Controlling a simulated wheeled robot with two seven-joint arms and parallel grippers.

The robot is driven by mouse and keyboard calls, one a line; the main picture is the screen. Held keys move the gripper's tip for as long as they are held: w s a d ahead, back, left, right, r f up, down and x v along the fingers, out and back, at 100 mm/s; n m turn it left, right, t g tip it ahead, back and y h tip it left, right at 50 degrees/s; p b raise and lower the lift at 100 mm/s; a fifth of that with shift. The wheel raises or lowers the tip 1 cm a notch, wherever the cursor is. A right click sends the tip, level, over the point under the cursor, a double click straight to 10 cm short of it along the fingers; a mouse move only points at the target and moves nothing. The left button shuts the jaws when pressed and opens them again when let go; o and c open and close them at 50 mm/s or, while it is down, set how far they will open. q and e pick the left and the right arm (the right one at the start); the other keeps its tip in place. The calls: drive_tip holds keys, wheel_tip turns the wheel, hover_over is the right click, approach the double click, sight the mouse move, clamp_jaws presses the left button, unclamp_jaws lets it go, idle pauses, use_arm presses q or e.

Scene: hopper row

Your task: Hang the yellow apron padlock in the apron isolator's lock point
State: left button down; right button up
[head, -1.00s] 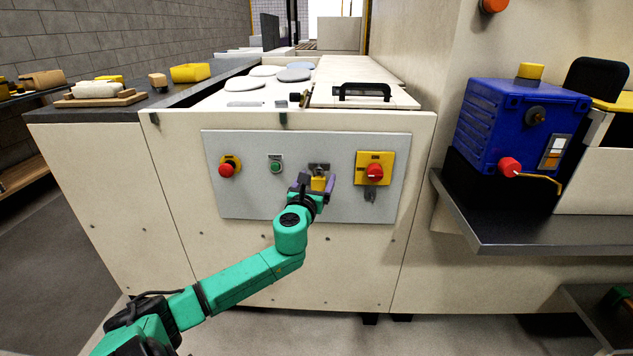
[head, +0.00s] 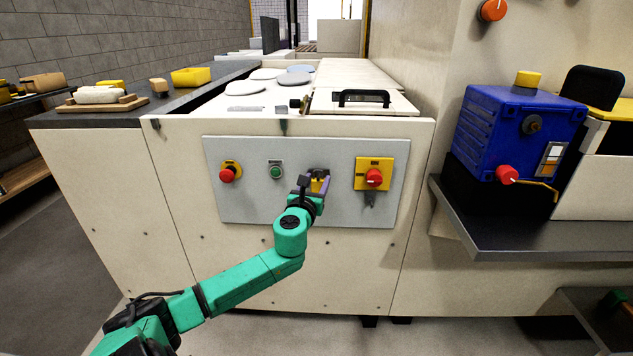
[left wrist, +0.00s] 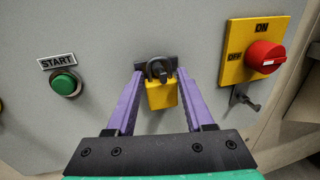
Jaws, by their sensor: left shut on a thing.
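The yellow padlock (left wrist: 162,95) has a dark shackle and hangs upright at a dark bracket (left wrist: 139,72) on the grey panel. My left gripper (left wrist: 161,82) is shut on it, with a purple finger on each side of its body. In the head view my left gripper (head: 316,186) partly hides the padlock. The isolator (left wrist: 233,68) is a yellow plate with a red knob, marked ON and OFF, right of the gripper; it also shows in the head view (head: 362,163). Its dark lock point (left wrist: 246,98) sticks out just below, apart from the padlock. My right gripper is not in view.
A green START button (left wrist: 65,84) and a red stop button (head: 228,175) are on the panel (head: 245,205) to the left. A blue box (head: 495,130) stands on a shelf (head: 500,235) at the right. The panel between bracket and isolator is clear.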

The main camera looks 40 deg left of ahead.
use_arm(q)
drive_tip(key=shift+r, duration=0.1)
drive_tip(key=shift+d+p+v, duration=0.25)
drive_tip(key=shift+p+v, duration=0.55)
drive_tip(key=shift+v, duration=0.7)
drive_tip(key=shift+d, duration=0.1)
drive_tip(key=shift+s+d, duration=0.1)
drive_tip(key=shift+s, duration=0.05)
drive_tip(key=shift+s+d+p, duration=0.45)
drive_tip(key=shift+s+p, duration=0.05)
drive_tip(key=shift+s, duration=0.1)
drive_tip(key=c, duration=1.1)
unclamp_jaws()
drive_tip(key=shift+c, duration=0.2)
clamp_jaws()
